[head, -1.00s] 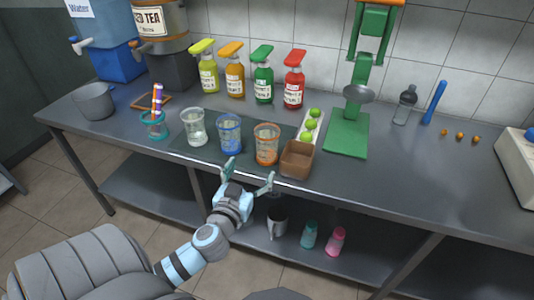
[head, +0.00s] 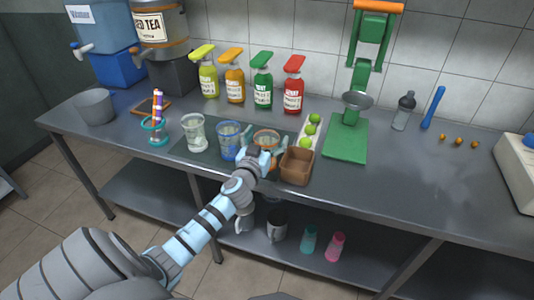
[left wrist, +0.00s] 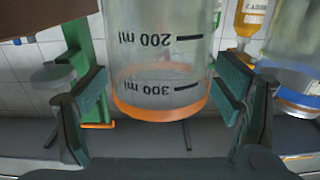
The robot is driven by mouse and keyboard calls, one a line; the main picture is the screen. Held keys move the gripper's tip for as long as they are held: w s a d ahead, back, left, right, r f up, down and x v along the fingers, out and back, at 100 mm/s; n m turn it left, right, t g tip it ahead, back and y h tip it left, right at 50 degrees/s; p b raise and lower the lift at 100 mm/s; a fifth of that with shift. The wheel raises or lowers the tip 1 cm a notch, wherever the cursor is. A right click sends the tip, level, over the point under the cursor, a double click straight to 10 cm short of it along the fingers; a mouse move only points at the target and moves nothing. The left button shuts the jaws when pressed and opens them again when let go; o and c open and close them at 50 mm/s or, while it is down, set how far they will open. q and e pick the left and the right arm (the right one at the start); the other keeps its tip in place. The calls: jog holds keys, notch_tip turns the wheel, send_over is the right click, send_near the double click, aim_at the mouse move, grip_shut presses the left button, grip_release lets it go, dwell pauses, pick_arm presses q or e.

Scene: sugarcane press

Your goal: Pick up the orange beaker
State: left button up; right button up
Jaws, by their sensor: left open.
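The orange beaker (head: 266,137) is a clear cup with an orange rim, standing upright on the dark mat at the front of the counter. In the head view my left gripper (head: 264,150) is in front of it and hides its lower part. In the left wrist view the beaker (left wrist: 160,60) appears upside down, with 200 ml and 300 ml marks and its orange band (left wrist: 160,108). The open fingers of my left gripper (left wrist: 162,100) are on either side of it, with gaps visible. My right gripper is not in view.
The blue beaker (head: 229,140) stands close on the left, with a clear beaker (head: 194,133) beyond it. A brown box (head: 297,166) is close on the right. A tray of limes (head: 310,132) and several pump bottles (head: 262,85) stand behind.

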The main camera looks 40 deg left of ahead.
pick_arm(q)
jog(key=c, duration=1.4)
jog(key=shift+r, duration=0.1)
